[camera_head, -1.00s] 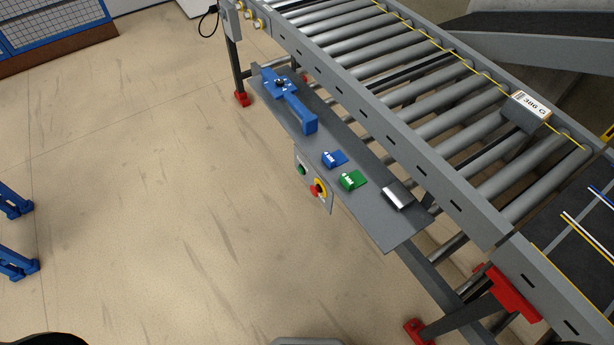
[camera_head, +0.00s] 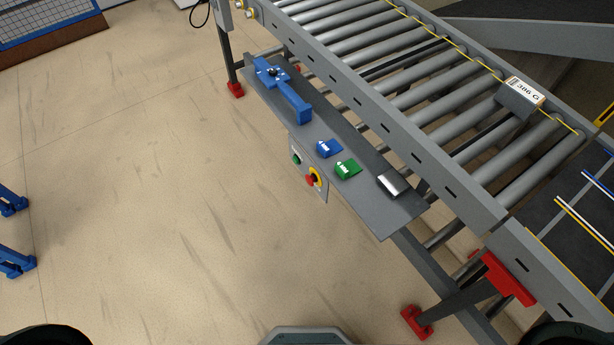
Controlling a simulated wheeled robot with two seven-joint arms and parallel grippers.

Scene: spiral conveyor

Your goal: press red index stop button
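A red button (camera_head: 311,181) with a yellow surround sits on a small grey control panel (camera_head: 322,190) below the front edge of the side shelf. A green button (camera_head: 296,158) is on the same panel, up and left of the red one. The panel faces the open floor. Neither of my grippers shows. Only dark rounded parts of my own body show along the bottom edge, well apart from the panel.
The grey shelf (camera_head: 390,222) beside the roller conveyor (camera_head: 440,110) carries a blue tool (camera_head: 290,98), a blue block (camera_head: 328,149), a green block (camera_head: 347,169) and a silver block (camera_head: 393,184). A red-footed leg (camera_head: 416,322) stands at lower right. The floor before the panel is clear.

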